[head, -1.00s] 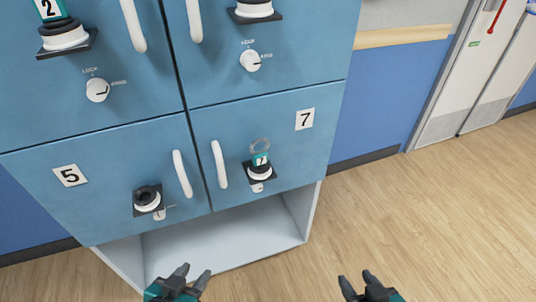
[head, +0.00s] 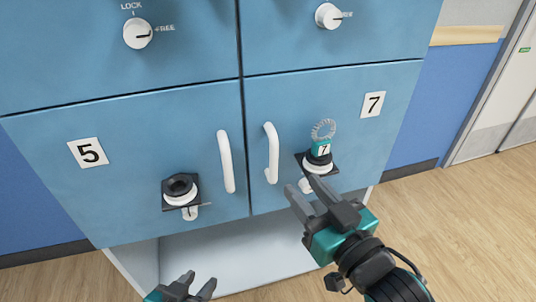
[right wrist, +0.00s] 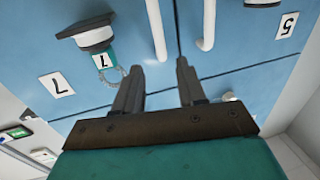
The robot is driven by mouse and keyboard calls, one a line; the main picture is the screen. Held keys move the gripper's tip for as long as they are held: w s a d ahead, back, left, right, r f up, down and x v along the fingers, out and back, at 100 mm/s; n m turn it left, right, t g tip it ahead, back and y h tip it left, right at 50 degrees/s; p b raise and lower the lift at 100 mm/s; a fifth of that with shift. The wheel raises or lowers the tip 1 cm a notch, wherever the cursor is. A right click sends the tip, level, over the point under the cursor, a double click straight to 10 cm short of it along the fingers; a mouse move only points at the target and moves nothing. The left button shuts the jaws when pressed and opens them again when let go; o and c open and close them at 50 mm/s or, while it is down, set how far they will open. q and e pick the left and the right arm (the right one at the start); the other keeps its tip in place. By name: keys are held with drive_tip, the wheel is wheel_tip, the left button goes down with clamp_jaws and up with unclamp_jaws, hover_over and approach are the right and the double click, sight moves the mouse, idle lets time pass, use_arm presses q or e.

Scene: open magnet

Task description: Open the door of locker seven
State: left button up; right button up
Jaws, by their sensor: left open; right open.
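The locker seven door (head: 345,90) is closed, with a "7" label (head: 373,104) at its upper right. Its white vertical handle (head: 271,153) is near the door's left edge. Right of the handle, a magnet holder (head: 318,164) carries a teal tag marked 7 (head: 321,149) with a clear coil. A white knob below it is partly hidden by my right gripper (head: 306,190), which is open and empty in front of the door's lower part. In the right wrist view, the handle (right wrist: 156,30) and tag (right wrist: 103,60) appear beyond the open fingers (right wrist: 158,78). My left gripper (head: 186,284) is open, low at the bottom edge.
Locker five (head: 110,180) is closed on the left, with its own handle (head: 226,162) close to handle seven and a black-and-white holder (head: 181,189). An open white shelf space (head: 200,260) lies below the doors. Wooden floor (head: 450,230) is free on the right.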

sight(276, 155)
drive_tip(key=b+x, duration=0.1)
drive_tip(key=x, duration=0.9)
drive_tip(key=shift+f+b, duration=0.1)
drive_tip(key=shift+b, duration=0.25)
drive_tip(key=shift+x, duration=0.8)
clamp_jaws()
